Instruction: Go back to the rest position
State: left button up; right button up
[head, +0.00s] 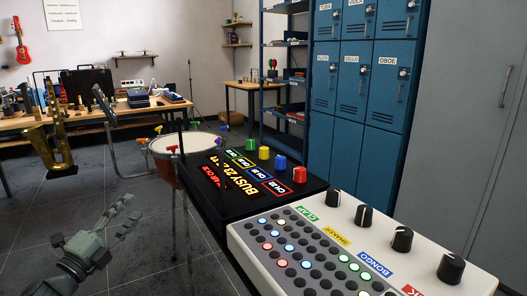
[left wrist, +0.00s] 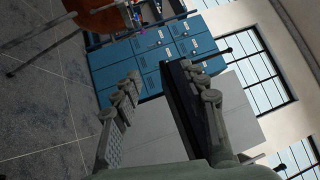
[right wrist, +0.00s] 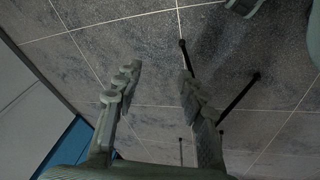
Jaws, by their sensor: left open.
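My left gripper (head: 124,214) is at the lower left of the head view, over the open floor and left of the drum. In the left wrist view its fingers (left wrist: 166,82) are spread apart with nothing held between them. My right gripper (right wrist: 159,76) shows only in the right wrist view, with its fingers apart and only the tiled floor behind the gap. The right gripper is not seen in the head view.
A white drum machine (head: 387,277) with black knobs and a black box with coloured knobs (head: 205,192) stand close in front. A drum (head: 188,142) on a stand is behind them. Blue lockers (head: 345,140) line the back. Grey floor (head: 40,225) is clear at left.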

pick_arm(q)
jog(key=s+f+n+g+y, duration=0.4)
jog(key=s+f+n, duration=0.25)
jog(key=f, duration=0.55)
jog(key=s+f+n+g+y, duration=0.4)
jog(key=s+f+n, duration=0.3)
jog(key=f, duration=0.4)
jog(key=s+d+f+n+g, duration=0.2)
jog(key=s+f, duration=0.2)
jog(key=s, duration=0.3)
jog(key=s+d+f+n+g, duration=0.2)
jog(key=s+f+g, duration=0.1)
jog(key=s, duration=0.3)
jog(key=s+d+f+n+g+p, duration=0.1)
jog(key=s+d+f+n+g, duration=0.1)
jog(key=s+f, duration=0.3)
jog(key=s+n+g, duration=0.1)
jog(key=s, duration=0.1)
jog(key=shift+s+d+h, duration=0.3)
jog(key=shift+s, duration=0.05)
pick_arm(e)
jog(key=f, duration=0.3)
jog(key=shift+w+a+f, duration=0.25)
jog(key=shift+w+f, duration=0.05)
